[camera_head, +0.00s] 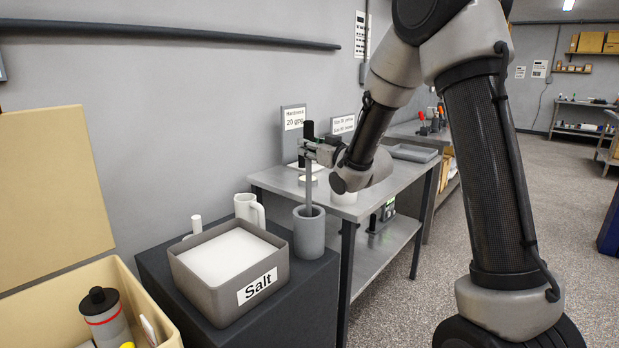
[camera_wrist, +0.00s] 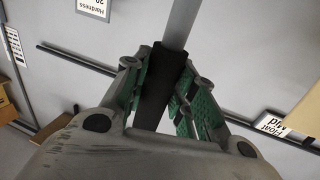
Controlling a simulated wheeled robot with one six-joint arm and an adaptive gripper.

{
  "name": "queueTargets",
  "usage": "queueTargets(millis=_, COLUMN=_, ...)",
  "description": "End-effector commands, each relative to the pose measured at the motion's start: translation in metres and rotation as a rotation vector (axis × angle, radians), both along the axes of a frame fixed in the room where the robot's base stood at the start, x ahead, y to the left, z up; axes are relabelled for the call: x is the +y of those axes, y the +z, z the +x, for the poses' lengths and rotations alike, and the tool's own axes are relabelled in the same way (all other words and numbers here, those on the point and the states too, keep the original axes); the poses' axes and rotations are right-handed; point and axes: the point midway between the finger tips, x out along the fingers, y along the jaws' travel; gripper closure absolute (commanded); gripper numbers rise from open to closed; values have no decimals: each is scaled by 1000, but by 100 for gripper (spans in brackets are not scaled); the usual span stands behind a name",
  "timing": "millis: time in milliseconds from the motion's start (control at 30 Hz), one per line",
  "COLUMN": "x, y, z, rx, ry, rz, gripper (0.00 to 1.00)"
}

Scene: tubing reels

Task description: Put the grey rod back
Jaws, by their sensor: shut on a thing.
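The grey rod (camera_head: 309,186) stands upright with a black grip at its top. My gripper (camera_head: 309,149) is shut on the black grip; the wrist view shows the grip between the green finger pads (camera_wrist: 162,88) and the grey shaft (camera_wrist: 183,22) running on beyond it. The rod's lower end meets the mouth of a grey cylindrical holder (camera_head: 309,236) and seems to be inside it; how deep it reaches is hidden. The holder stands on a dark cabinet beside the salt box.
The salt box (camera_head: 203,290), a white jug (camera_head: 245,209) and a small white cylinder (camera_head: 197,224) crowd the dark cabinet (camera_head: 312,294). A steel table (camera_head: 379,188) with signs behind it stands to the right. An open box (camera_head: 55,297) with bottles is at lower left.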

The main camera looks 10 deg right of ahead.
Motion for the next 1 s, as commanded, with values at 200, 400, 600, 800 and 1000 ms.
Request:
queueTargets(millis=200, x=0, y=-21, z=0, rx=0, ry=1, rz=-1, gripper=97)
queueTargets(millis=400, x=0, y=-43, z=0, rx=-2, ry=0, rz=0, gripper=97)
queueTargets(millis=600, x=0, y=-43, z=0, rx=-3, ry=0, rz=0, gripper=97)
queueTargets(millis=800, x=0, y=-45, z=0, rx=-2, ry=0, rz=0, gripper=57)
queueTargets(millis=1000, x=0, y=-45, z=0, rx=-2, ry=0, rz=0, gripper=52)
